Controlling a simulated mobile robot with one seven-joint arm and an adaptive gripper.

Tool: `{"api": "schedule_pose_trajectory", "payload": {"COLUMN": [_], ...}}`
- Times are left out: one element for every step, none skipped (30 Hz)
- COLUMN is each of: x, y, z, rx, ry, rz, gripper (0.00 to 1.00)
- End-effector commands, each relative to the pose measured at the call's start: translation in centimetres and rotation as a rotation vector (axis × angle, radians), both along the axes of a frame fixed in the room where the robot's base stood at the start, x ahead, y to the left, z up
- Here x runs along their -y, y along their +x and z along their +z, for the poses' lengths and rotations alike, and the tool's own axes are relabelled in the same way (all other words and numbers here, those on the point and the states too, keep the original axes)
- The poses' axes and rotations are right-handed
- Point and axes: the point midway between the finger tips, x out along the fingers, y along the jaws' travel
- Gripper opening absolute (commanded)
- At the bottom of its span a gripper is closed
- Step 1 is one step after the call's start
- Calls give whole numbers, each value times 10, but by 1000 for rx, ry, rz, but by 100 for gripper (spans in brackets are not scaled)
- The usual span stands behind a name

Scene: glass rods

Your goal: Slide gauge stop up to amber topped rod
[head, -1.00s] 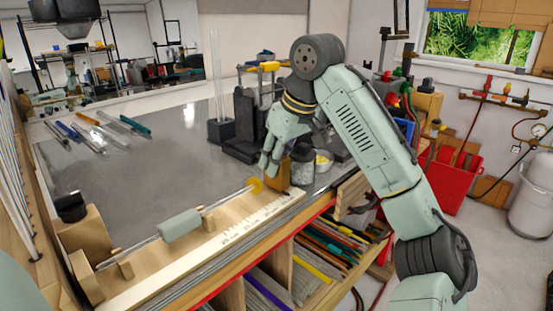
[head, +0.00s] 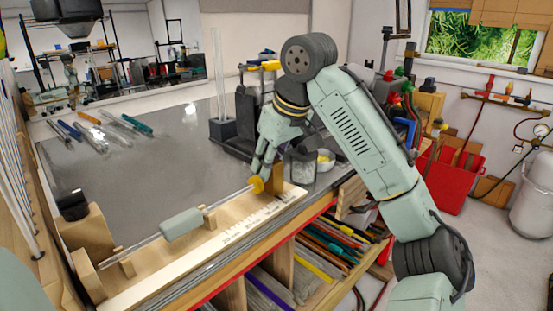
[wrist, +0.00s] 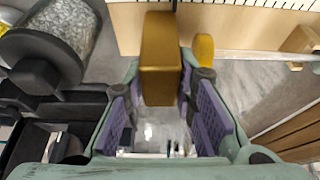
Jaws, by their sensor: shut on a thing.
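The gauge stop, a brown-gold block (head: 275,180), stands at the right end of the wooden gauge board (head: 140,285). In the wrist view the block (wrist: 160,55) sits between the fingers of my gripper (wrist: 160,110). My gripper (head: 262,168) is shut on it. The glass rod (head: 148,248), with a pale green sleeve (head: 181,225), lies along the board on small wooden supports. Its amber top (head: 256,184) faces the block. In the wrist view a narrow gap shows between the block and the amber top (wrist: 203,50); in the head view they look nearly touching.
A glass jar (head: 302,165) stands just right of the block, and dark stands (head: 240,130) are behind my gripper. Several coloured rods (head: 100,130) lie at the back left. The middle of the grey bench (head: 150,175) is clear.

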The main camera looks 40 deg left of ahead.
Motion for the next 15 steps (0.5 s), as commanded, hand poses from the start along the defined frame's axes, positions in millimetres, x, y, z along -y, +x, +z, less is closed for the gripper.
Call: {"api": "schedule_pose_trajectory", "payload": {"x": [0,0,0,0,0,0,0,0,0,0,0,0,0,0,0], "y": [0,0,0,0,0,0,0,0,0,0,0,0,0,0,0], "z": [0,0,0,0,0,0,0,0,0,0,0,0,0,0,0], "rx": [-1,-1,-1,-1,-1,-1,-1,-1,0,0,0,0,0,0,0], "ry": [-1,-1,-1,-1,-1,-1,-1,-1,0,0,0,0,0,0,0], "rz": [1,1,1,1,1,1,1,1,1,1,1,1,1,1,1], "gripper": [0,0,0,0,0,0,27,29,31,33,33,33,33,33,33]}}
